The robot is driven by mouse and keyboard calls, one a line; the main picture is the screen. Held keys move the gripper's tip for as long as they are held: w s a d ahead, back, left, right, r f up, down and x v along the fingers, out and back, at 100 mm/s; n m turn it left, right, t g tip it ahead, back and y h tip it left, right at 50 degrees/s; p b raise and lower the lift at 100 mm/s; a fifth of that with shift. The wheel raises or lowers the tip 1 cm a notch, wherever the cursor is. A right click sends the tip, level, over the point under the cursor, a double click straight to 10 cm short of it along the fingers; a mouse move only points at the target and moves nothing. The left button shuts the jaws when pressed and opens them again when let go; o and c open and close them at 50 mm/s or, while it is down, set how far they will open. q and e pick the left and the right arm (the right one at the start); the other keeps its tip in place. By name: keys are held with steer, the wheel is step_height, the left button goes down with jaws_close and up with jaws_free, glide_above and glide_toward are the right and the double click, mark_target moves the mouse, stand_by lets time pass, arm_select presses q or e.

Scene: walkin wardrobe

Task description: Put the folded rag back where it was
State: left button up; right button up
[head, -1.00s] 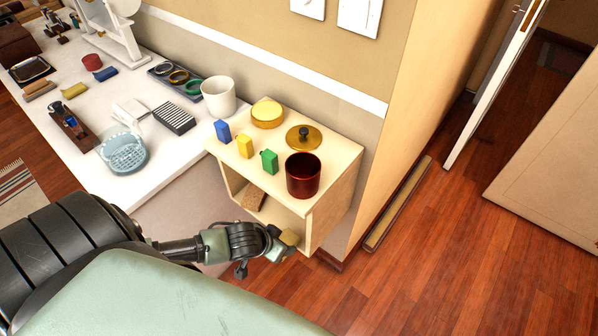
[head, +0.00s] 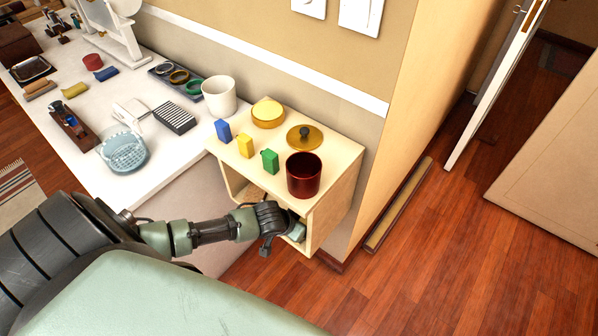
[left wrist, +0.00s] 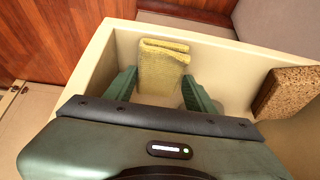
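The folded rag (left wrist: 163,68) is yellow and lies between the two green fingertips of my left gripper (left wrist: 160,82) in the left wrist view. The rag is inside the open compartment of the small pale wooden cabinet (left wrist: 217,60). In the head view my left gripper (head: 297,232) reaches into the front of this cabinet (head: 345,190), under its top, and the rag is hidden there. My right gripper is not in view.
A brown, rough block (left wrist: 287,92) lies to the right in the compartment. On the cabinet top stand a dark red pot (head: 303,177), a gold lid (head: 304,138), a yellow round dish (head: 267,113) and small coloured blocks. A cluttered white counter (head: 185,145) adjoins on the left.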

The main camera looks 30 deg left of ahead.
arm_select(q)
steer(key=shift+o, duration=0.4)
steer(key=shift+r, duration=0.2)
steer(key=p+v, duration=0.2)
steer(key=v, duration=0.9)
steer(key=shift+s+r, duration=0.25)
